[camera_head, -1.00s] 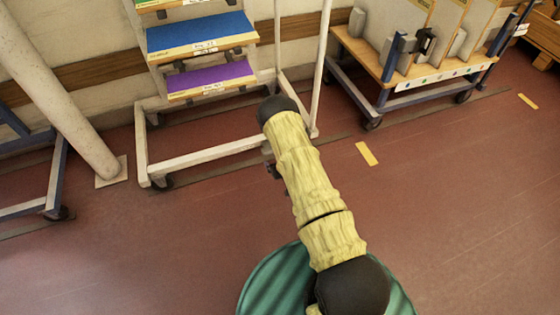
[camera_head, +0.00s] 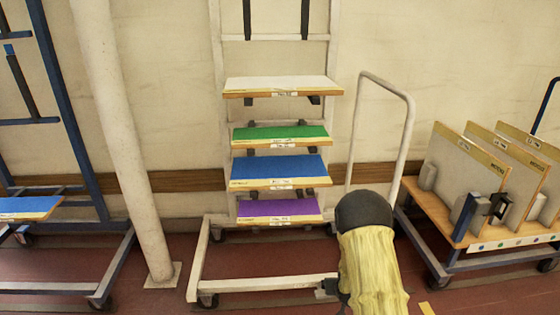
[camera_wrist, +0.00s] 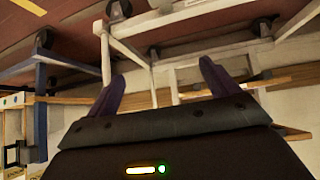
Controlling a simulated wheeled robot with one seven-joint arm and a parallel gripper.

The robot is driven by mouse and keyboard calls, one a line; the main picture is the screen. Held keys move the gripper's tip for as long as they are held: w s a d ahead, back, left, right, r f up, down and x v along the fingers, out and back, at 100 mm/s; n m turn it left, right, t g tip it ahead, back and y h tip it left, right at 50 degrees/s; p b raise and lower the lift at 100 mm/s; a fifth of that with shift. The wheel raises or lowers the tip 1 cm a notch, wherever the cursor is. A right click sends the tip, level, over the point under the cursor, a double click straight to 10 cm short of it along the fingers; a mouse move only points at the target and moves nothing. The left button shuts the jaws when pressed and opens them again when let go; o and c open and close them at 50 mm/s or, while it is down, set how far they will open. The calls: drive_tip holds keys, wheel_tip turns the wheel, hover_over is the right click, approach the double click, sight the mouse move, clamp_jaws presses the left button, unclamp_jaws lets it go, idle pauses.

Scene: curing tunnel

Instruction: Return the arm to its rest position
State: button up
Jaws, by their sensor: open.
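My gripper (camera_wrist: 162,70) shows in the wrist view with its two dark fingers spread apart and nothing between them. Past the fingers are wheeled frame bases, the floor and the wall. In the head view my arm, in a pale yellow cover with a black joint, rises from the bottom edge right of centre. My gripper is mostly hidden behind the arm there; only small dark parts show beside it.
A white wheeled rack (camera_head: 218,190) holds white, green, blue and purple boards. A wheeled cart (camera_head: 438,225) with upright panels stands at the right. A slanted pillar (camera_head: 122,140) and a blue frame (camera_head: 68,110) stand at the left. Red floor lies in front.

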drive_tip(key=s+a+r+g+p, duration=0.2)
drive_tip(key=s+r+g+p, duration=0.1)
drive_tip(key=s+r, duration=1.05)
drive_tip(key=s+a+r+g+p, duration=0.2)
drive_tip(key=s+r+g+p, duration=0.1)
drive_tip(key=s+r, duration=1.05)
wheel_tip(320, 180, up, 37)
drive_tip(key=p, duration=3.6)
drive_tip(key=shift+w+r+y, duration=0.2)
drive_tip(key=shift+w+y, duration=0.1)
drive_tip(key=shift+a, duration=0.1)
